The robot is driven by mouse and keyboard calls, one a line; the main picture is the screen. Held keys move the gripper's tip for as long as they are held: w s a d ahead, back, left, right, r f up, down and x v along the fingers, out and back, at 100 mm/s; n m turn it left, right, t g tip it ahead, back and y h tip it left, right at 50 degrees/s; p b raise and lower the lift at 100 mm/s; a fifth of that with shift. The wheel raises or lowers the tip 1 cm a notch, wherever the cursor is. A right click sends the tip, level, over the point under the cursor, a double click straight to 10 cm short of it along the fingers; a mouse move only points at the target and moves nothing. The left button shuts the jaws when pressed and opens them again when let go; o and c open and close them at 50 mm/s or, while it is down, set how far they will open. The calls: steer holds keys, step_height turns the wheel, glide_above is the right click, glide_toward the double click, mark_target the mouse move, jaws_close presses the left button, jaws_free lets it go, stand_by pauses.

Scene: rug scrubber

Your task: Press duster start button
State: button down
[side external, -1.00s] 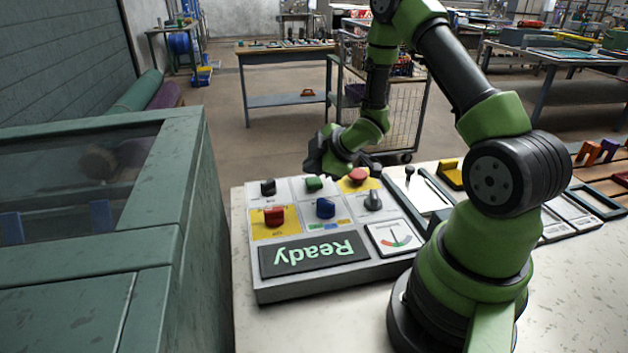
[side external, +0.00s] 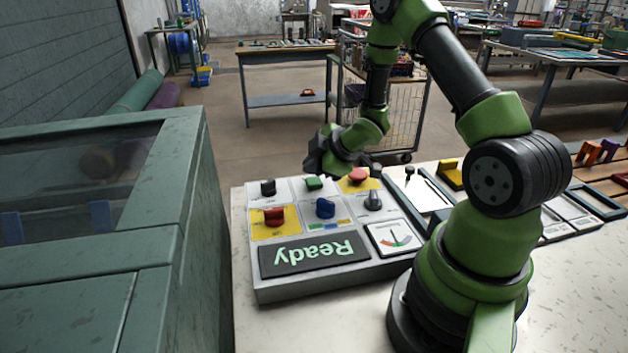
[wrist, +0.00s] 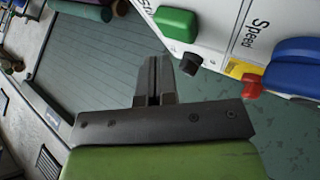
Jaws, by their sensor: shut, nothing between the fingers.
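The control panel (side external: 262,288) lies on the bench, its display reading "Ready" upside down in the side view. A green button (side external: 314,183) sits in its far row, between a black knob (side external: 268,187) and a red mushroom button (side external: 358,175). My gripper (side external: 317,167) is just beyond and above the green button. In the wrist view the gripper (wrist: 158,66) is shut and empty, left of and below the green button (wrist: 176,22). I see no contact. The label beside the button is cut off, with only its first letters showing.
Near my gripper are a blue knob (side external: 325,208), a red switch (side external: 274,217) and a grey knob (side external: 373,201). The green machine housing (side external: 190,200) stands left of the bench. A clipboard (side external: 418,190) lies to the right.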

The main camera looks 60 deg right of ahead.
mark_target(314, 182)
steer(key=shift+f, duration=0.15)
steer(key=shift+f, duration=0.3)
steer(key=shift+f, duration=0.5)
stand_by(0.8)
steer(key=shift+r, duration=0.95)
steer(key=shift+r, duration=2.5)
